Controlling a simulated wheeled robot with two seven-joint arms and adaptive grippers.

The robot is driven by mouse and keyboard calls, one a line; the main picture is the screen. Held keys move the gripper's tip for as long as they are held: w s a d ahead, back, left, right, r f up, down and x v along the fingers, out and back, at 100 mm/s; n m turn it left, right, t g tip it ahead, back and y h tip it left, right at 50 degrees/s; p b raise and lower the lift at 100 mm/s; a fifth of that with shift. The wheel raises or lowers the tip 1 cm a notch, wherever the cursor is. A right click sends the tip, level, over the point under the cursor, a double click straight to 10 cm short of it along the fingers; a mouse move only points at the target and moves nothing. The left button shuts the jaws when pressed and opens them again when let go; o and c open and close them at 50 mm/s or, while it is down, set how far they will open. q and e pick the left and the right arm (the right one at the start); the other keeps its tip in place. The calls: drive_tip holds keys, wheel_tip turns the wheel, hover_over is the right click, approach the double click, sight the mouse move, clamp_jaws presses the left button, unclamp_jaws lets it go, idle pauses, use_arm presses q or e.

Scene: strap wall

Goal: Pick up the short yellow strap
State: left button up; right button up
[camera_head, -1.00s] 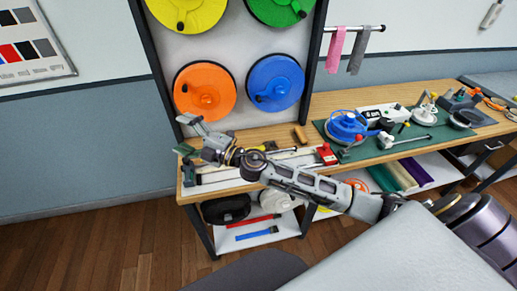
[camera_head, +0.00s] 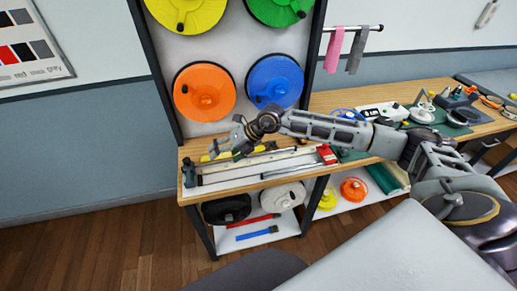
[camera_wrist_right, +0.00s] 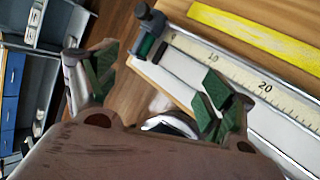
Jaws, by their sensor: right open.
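The short yellow strap (camera_head: 216,156) lies flat on the wooden bench top, behind the measuring rail, and is partly covered by my right gripper in the head view. In the right wrist view the yellow strap (camera_wrist_right: 255,36) runs along the upper right, beyond the rail. My right gripper (camera_head: 238,146) is above the bench near the strap's right part. Its green-padded fingers (camera_wrist_right: 158,90) are apart in the right wrist view, with nothing between them. The strap is to the side of the fingers, not between them. My left gripper is not in view.
A measuring rail (camera_head: 228,175) with a numbered scale lies along the bench's front, with a red block (camera_head: 327,154) at its right end. A wall panel with orange (camera_head: 205,92) and blue (camera_head: 274,82) reels stands behind. Red and blue straps (camera_head: 257,233) lie on the lower shelf.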

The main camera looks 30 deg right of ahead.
drive_tip(key=w+d+r+m+h, duration=0.1)
drive_tip(key=d+h, duration=0.7)
drive_tip(key=d, duration=1.5)
drive_tip(key=shift+w+m, duration=0.35)
drive_tip(key=shift+m, duration=0.05)
drive_tip(key=shift+f, duration=0.1)
drive_tip(key=p, duration=0.1)
hover_over(271, 144)
drive_tip(key=s, duration=0.2)
drive_tip(key=shift+s+d+f, duration=0.1)
drive_tip(key=shift+f, duration=1.85)
drive_tip(key=shift+s+d+f, duration=0.1)
drive_tip(key=shift+f, duration=1.85)
drive_tip(key=shift+a, duration=0.1)
drive_tip(key=shift+a+p+x, duration=0.15)
drive_tip(key=shift+p+x, duration=0.3)
drive_tip(key=shift+x, duration=0.35)
drive_tip(key=shift+a+p+x, duration=0.2)
drive_tip(key=shift+p+x, duration=0.2)
drive_tip(key=shift+x, duration=1.45)
drive_tip(key=shift+s, duration=0.1)
drive_tip(key=shift+c, duration=0.5)
